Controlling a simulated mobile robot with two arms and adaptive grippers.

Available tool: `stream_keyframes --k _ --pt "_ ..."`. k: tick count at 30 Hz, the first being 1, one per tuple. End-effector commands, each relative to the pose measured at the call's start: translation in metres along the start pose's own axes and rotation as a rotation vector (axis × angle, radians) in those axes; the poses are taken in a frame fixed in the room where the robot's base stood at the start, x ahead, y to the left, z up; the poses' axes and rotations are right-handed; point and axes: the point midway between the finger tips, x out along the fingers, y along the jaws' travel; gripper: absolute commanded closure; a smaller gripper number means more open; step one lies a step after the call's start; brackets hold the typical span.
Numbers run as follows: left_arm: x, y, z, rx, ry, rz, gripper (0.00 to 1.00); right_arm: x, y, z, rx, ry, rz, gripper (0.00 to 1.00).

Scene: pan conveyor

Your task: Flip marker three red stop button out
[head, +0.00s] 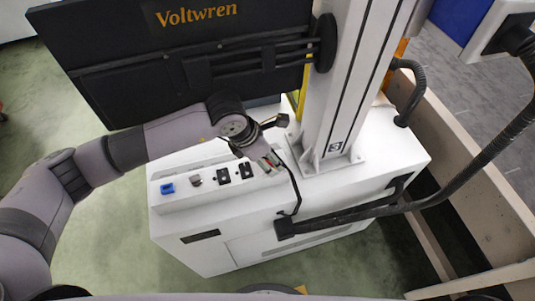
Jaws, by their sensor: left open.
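The white cabinet's raised control panel (215,180) carries a row of controls, and a small red part (270,160), which looks like the red stop button, is at its right end. It is partly hidden by my gripper. A small plate marked 3 (335,147) is on the foot of the white column just to the right. My left gripper (264,140) is open over the right end of the panel, its fingers close to the red part; I cannot tell whether they touch it. My right gripper is not in view.
On the panel are a blue control (167,188), a grey knob (195,180) and two black switches (235,173). The white column (350,80) rises on the right. Black cables (470,165) hang at right.

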Motion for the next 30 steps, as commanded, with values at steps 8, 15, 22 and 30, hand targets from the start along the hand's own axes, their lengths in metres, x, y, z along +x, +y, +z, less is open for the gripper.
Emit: stream_keyframes --k 8,15,22,30 --pt "-0.0003 0.0001 0.0 0.0 0.0 0.0 0.57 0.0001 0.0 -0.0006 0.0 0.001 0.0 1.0" --pt "-0.0005 0.0003 -0.0001 0.0 0.0 0.0 0.73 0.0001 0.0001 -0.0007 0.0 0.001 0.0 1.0" --pt "-0.0006 0.0002 -0.0001 -0.001 0.0 0.0 0.88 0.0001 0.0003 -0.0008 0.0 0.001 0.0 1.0" --pt "-0.0006 0.0002 -0.0001 -0.001 0.0 0.0 1.0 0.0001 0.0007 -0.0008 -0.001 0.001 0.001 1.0"
